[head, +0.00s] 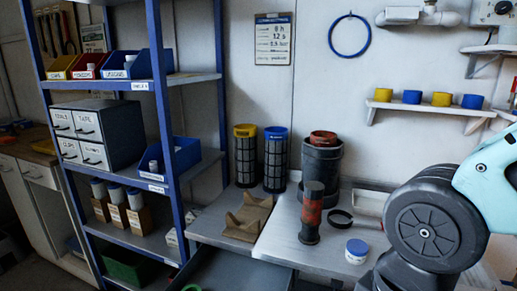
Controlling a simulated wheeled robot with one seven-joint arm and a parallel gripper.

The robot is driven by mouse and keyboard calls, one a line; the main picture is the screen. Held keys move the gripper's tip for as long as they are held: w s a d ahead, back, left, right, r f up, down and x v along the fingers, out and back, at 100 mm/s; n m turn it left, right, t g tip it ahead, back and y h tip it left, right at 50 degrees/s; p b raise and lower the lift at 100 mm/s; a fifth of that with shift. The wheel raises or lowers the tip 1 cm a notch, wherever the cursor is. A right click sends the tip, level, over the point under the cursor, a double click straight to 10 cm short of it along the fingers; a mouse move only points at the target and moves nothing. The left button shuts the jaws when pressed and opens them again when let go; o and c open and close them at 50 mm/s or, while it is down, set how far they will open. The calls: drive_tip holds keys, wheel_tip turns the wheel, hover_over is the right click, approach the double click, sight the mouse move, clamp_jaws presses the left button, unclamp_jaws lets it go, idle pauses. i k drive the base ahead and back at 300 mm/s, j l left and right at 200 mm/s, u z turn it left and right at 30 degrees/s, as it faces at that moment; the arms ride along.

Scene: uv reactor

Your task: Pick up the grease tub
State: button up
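A small white tub with a blue lid (357,247), which looks like the grease tub, stands upright on the grey bench top (318,258), close to its front edge. Its label is too small to read. The tub is just left of my dark arm joint and appears apart from other objects. My gripper is out of the picture; only part of my arm shows at the right.
A red and black cylinder (312,212) stands left of the tub, with a black ring clamp (341,219) behind it. Dark buckets (321,160) and two mesh filters (275,160) stand farther back. A wooden cradle (247,216) sits left. Blue shelving (160,90) borders the left.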

sight(355, 260)
drive_tip(key=k+l+z, duration=0.15)
drive_tip(key=i+u, duration=0.15)
drive_tip(key=u, duration=0.25)
drive_tip(key=i+l+u, duration=0.15)
drive_tip(key=u, duration=0.2)
drive_tip(key=i+l+u, duration=0.15)
drive_tip(key=u, duration=0.25)
